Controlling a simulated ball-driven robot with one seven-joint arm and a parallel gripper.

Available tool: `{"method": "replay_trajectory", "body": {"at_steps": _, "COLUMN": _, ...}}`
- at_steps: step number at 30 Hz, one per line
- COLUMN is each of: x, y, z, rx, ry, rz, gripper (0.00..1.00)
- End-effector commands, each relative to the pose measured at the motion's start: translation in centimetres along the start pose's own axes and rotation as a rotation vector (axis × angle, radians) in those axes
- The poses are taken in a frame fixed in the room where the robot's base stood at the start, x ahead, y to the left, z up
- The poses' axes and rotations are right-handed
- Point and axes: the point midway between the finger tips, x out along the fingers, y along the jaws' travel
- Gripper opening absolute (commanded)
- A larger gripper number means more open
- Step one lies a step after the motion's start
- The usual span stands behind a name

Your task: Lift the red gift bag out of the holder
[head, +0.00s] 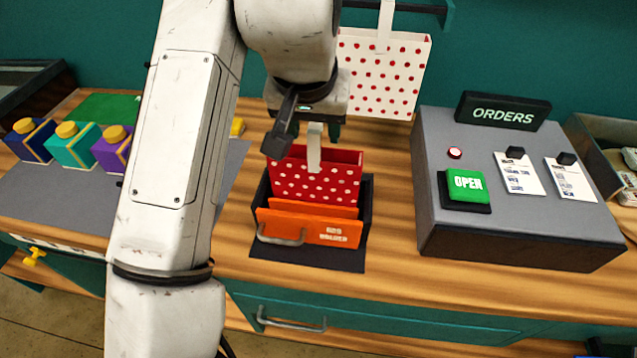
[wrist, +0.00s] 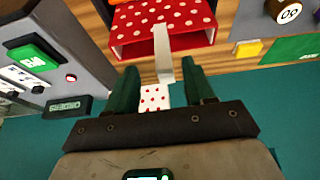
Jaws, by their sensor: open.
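The red gift bag (head: 290,179) with white dots stands upright in the black holder with the orange front plate (head: 338,231). Its pale strap handle (head: 314,148) rises above the bag's top edge. In the wrist view the red bag (wrist: 180,22) is at the top, and its pale handle (wrist: 163,55) reaches down between the two green fingers. My gripper (head: 306,130) is open just above the bag, with the handle between its fingers and no visible grip on it. In the wrist view my gripper (wrist: 162,80) shows both fingers apart.
A white bag with red dots (head: 385,75) hangs from a rack behind. The grey orders console (head: 515,190) with a green OPEN button (head: 466,185) stands to the right. Blue, teal and purple boxes (head: 70,140) sit at the left. Bare wooden counter (head: 395,215) lies right of the holder.

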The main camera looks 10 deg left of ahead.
Motion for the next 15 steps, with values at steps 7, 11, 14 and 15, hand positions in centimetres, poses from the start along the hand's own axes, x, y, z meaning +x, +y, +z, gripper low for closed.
{"method": "replay_trajectory", "body": {"at_steps": 7, "x": 2.2, "y": -0.2, "z": -0.5, "rx": -0.001, "ry": -0.002, "rz": 0.001, "gripper": 0.53}}
{"method": "replay_trajectory", "body": {"at_steps": 11, "x": 4.2, "y": -0.3, "z": -0.6, "rx": -0.001, "ry": -0.001, "rz": 0.001, "gripper": 0.53}}
{"method": "replay_trajectory", "body": {"at_steps": 14, "x": 5.1, "y": -0.3, "z": -0.6, "rx": -0.001, "ry": -0.001, "rz": 0.0, "gripper": 0.53}}
{"method": "replay_trajectory", "body": {"at_steps": 15, "x": 5.2, "y": -0.3, "z": -0.6, "rx": -0.001, "ry": 0.001, "rz": -0.001, "gripper": 0.53}}
